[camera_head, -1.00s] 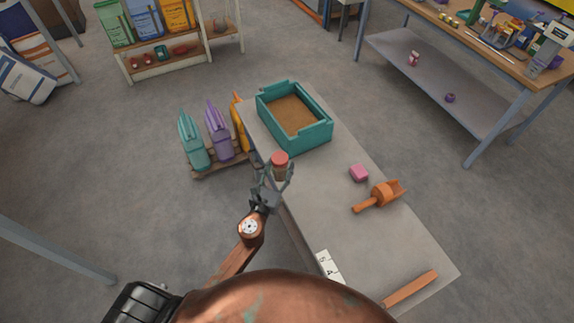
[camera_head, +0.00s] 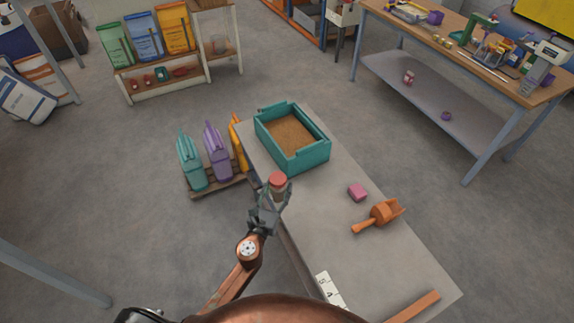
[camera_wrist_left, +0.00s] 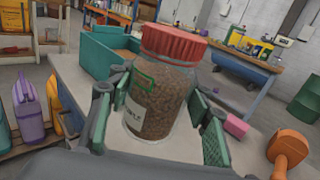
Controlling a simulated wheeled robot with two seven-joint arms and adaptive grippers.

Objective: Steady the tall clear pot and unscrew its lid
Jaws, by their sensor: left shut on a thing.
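The clear pot (camera_wrist_left: 160,98) is filled with brown grains and has a green and white label. Its red lid (camera_wrist_left: 173,43) is on top, and the lid also shows in the head view (camera_head: 278,179). The pot stands about upright at the left edge of the grey table (camera_head: 330,215). My left gripper (camera_head: 272,193) is around the pot's body below the lid, with green finger pads on both sides in the left wrist view. It is shut on the pot. My right gripper is not in view.
A teal bin (camera_head: 304,157) of brown grains stands on the table behind the pot. A pink block (camera_head: 357,192), an orange scoop (camera_head: 380,216) and a white numbered card (camera_head: 329,289) lie to the right and front.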

